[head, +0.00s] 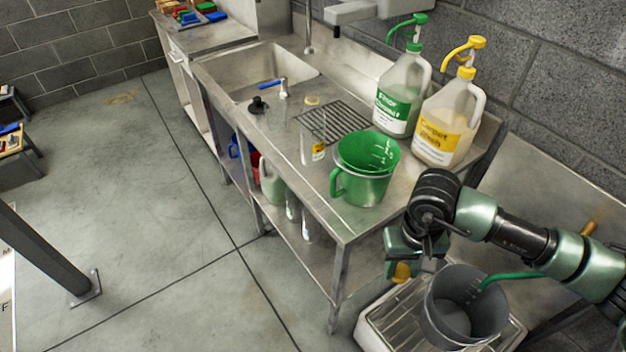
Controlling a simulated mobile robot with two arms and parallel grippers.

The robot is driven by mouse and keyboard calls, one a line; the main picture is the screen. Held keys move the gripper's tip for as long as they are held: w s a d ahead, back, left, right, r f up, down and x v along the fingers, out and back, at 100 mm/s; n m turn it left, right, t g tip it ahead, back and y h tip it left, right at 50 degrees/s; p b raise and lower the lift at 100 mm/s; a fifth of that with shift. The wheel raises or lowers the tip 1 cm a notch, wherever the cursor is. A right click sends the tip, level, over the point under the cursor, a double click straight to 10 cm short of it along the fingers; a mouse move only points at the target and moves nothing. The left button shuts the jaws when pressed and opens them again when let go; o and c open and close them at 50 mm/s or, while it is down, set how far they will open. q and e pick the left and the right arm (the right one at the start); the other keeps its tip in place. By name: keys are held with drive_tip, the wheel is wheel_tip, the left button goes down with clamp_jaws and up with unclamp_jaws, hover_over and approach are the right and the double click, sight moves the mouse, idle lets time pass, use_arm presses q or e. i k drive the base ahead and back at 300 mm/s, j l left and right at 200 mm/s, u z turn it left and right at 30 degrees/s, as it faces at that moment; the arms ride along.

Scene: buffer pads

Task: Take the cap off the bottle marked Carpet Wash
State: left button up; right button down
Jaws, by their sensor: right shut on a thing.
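The large clear jug with a yellow label reading Carpet Wash (440,135) stands upright at the back right of the steel counter, with a yellow pump (466,55) on its neck. A smaller clear bottle with a yellow label (318,150) stands near the front edge; its lettering is too small to read. My right gripper (402,262) is right of and below the counter's end, apart from both bottles. It is shut on a small yellow-orange piece (402,272), mostly hidden by the gripper; I cannot tell exactly what it is. My left gripper is out of view.
A green measuring jug (362,190) stands at the counter's near end, beside the green-pump jug (400,90). A wire rack (335,122) and a sink (232,85) lie behind. A grey bucket (465,320) stands below my right arm. Floor at left is largely clear.

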sight(312, 116)
drive_tip(key=k+z, duration=0.2)
drive_tip(key=z, duration=1.05)
drive_tip(key=i+j, duration=0.1)
drive_tip(key=j, duration=0.85)
drive_tip(key=i+j, duration=0.1)
drive_tip(key=j, duration=0.8)
drive_tip(key=i+j+z, duration=0.1)
drive_tip(key=j, duration=0.85)
